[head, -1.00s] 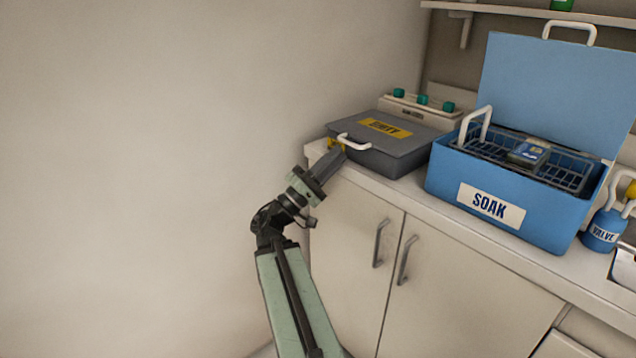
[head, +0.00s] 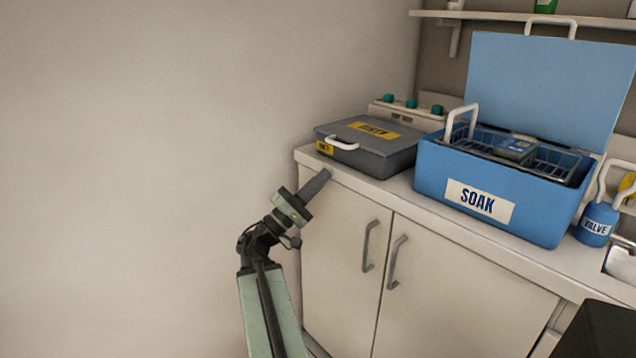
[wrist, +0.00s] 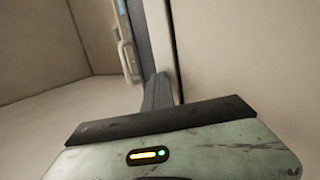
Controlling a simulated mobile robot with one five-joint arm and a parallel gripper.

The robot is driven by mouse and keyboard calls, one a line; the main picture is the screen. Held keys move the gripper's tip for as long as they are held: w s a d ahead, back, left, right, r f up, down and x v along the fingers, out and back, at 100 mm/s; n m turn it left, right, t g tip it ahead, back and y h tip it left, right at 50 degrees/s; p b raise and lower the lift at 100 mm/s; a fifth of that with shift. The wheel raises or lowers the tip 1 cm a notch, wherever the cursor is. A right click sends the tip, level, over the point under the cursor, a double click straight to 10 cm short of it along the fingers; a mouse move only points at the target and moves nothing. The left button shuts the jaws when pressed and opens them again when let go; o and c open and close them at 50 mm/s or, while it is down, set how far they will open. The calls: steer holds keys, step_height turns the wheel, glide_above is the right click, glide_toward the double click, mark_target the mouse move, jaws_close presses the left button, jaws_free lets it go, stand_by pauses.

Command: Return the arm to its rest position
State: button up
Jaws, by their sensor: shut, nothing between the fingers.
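My gripper (head: 318,180) is shut and empty in the head view. It is just in front of the left end of the counter (head: 304,154), below and apart from the grey box. My arm reaches up from the bottom of the picture. In the wrist view the shut fingers of my gripper (wrist: 158,88) point away toward a pale upright surface and a blue-and-grey object (wrist: 126,45) that I cannot identify.
A closed grey box labelled DIRTY (head: 375,160) sits on the counter. A blue SOAK bin (head: 540,207) with its lid up holds a wire basket. Cabinet doors (head: 340,240) are below. The left is bare wall.

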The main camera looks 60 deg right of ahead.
steer(key=shift+s+d, duration=0.1)
steer(key=shift+d, duration=0.25)
step_height(320, 180, up, 6)
steer(key=w+r+p, duration=0.1)
steer(key=w+p, duration=0.1)
steer(key=p, duration=0.5)
steer(key=w+a+f+n+t+h+b, duration=0.1)
steer(key=w+a+f+n+t+b, duration=0.2)
steer(key=w+a+t, duration=0.5)
steer(key=w+a+f+n+t+y, duration=0.1)
steer(key=w+a+f+t+y, duration=0.1)
steer(key=w+a+f+y, duration=0.45)
steer(key=w+a+f+t+y+p, duration=0.15)
steer(key=w+a+f, duration=0.25)
steer(key=a+f, duration=0.7)
steer(key=w+a+f+n+t+y, duration=0.1)
steer(key=w+a+f+t+y, duration=0.1)
steer(key=w+a+f+y, duration=0.45)
steer(key=s+a+f+n+g+y, duration=0.1)
steer(key=a+f+y, duration=0.4)
steer(key=a, duration=0.5)
steer(key=s+a+f+y, duration=0.1)
steer(key=a+f+y, duration=0.2)
steer(key=a+f, duration=0.55)
steer(key=a+r+p, duration=0.3)
steer(key=r+p, duration=3)
steer(key=r, duration=0.1)
steer(key=shift+s+r, duration=0.3)
steer(key=shift+r, duration=0.05)
